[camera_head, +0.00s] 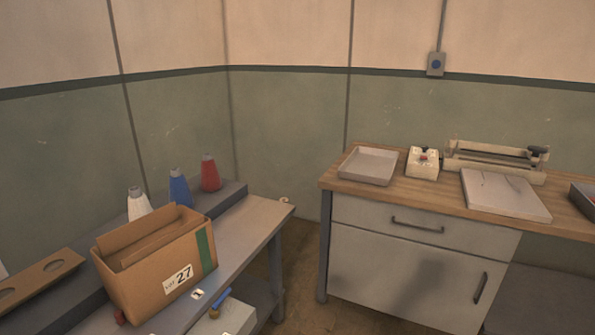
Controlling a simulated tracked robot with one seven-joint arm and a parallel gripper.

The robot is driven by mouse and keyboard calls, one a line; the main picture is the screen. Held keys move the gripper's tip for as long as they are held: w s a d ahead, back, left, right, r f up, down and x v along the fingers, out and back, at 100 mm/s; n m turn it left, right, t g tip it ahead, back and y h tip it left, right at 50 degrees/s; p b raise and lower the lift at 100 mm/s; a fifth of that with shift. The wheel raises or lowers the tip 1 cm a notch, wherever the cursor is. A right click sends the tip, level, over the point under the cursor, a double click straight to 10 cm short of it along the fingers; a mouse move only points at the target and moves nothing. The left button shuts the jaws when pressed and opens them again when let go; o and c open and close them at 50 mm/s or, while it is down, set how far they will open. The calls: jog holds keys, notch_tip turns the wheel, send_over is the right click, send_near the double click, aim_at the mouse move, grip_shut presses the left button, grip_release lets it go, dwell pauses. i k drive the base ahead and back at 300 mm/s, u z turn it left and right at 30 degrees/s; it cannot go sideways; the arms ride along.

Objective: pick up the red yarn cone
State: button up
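The red yarn cone (210,173) stands upright on the raised dark shelf (232,190) at the back of the left bench. It is the rightmost of three cones in a row, with a grey tip on top. My gripper does not show in the head view, so I cannot see where it is relative to the cone.
A blue cone (180,187) and a white cone (138,204) stand left of the red one. An open cardboard box (150,262) marked 27 sits in front of them on the bench (262,222). A wooden-topped cabinet (408,266) stands right, beyond a floor gap (298,255).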

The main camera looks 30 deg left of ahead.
aim_at(210, 180)
jog(key=u, duration=0.15)
jog(key=i, duration=1.05)
jog(key=u, duration=0.6)
jog(key=i, duration=1.1)
jog(key=u, duration=1.15)
jog(key=i, duration=0.8)
jog(key=u, duration=0.85)
jog(key=i, duration=0.4)
jog(key=u, duration=0.05)
